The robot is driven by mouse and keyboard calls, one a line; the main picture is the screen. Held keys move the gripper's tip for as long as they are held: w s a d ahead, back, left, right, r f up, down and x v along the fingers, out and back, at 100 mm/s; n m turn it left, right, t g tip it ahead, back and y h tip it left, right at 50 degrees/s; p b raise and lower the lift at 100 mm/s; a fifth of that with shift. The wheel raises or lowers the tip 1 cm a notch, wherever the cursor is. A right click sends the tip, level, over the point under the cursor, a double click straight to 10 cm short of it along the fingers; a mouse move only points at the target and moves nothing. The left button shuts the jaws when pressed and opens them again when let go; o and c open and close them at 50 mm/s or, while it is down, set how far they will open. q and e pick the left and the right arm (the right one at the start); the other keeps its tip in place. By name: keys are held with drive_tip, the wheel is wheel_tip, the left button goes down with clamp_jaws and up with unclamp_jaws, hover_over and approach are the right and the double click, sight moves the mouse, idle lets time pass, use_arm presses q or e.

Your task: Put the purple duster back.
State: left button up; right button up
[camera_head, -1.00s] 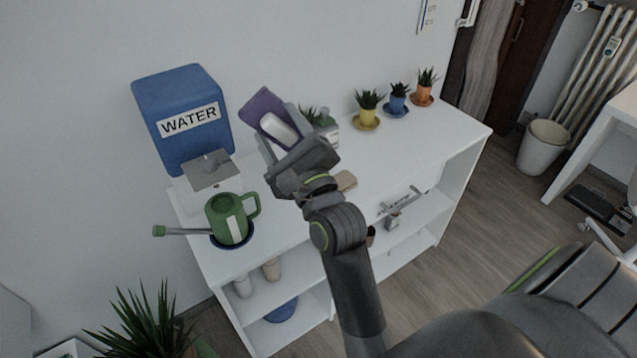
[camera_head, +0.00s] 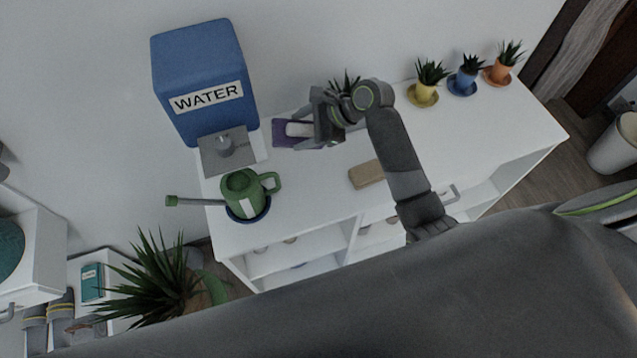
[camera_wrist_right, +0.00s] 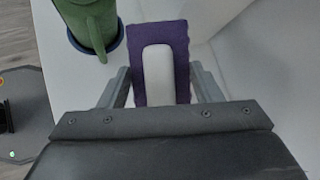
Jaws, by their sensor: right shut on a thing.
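The purple duster (camera_head: 283,136) has a flat purple pad and a white handle. It is close to the white desk top (camera_head: 310,185), near the wall, right of the water dispenser; I cannot tell whether it touches the surface. My right gripper (camera_head: 308,131) is shut on it, fingers on either side of the white handle. In the right wrist view the duster (camera_wrist_right: 172,30) shows between the two fingers of my right gripper (camera_wrist_right: 160,85). My left gripper is not in view.
A blue water dispenser (camera_head: 200,75) and a green watering can (camera_head: 243,190) stand left of the duster. A tan block (camera_head: 367,174) lies at the right front. Potted plants (camera_head: 424,90) stand along the back right. Desk top between can and block is clear.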

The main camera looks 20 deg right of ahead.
drive_tip(key=s+n+g, duration=0.1)
drive_tip(key=g, duration=0.1)
drive_tip(key=s+f+n+g+h+p, duration=0.1)
drive_tip(key=shift+s+f+n+g, duration=0.2)
drive_tip(key=shift+n+g, duration=0.2)
drive_tip(key=s+f+n+g+h, duration=0.1)
drive_tip(key=f, duration=0.1)
drive_tip(key=s+d+f+n+g+h+p, duration=0.1)
drive_tip(key=s+f, duration=0.1)
drive_tip(key=s+f+n+g+h+p, duration=0.1)
drive_tip(key=s+f, duration=0.1)
drive_tip(key=shift+d, duration=0.25)
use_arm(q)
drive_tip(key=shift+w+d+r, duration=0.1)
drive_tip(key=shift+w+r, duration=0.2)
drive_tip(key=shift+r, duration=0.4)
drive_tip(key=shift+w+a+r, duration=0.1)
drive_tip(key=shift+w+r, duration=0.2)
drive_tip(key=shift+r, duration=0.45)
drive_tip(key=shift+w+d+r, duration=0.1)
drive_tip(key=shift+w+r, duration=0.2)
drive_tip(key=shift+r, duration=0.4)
use_arm(e)
drive_tip(key=shift+f, duration=2.4)
drive_tip(key=o, duration=0.9)
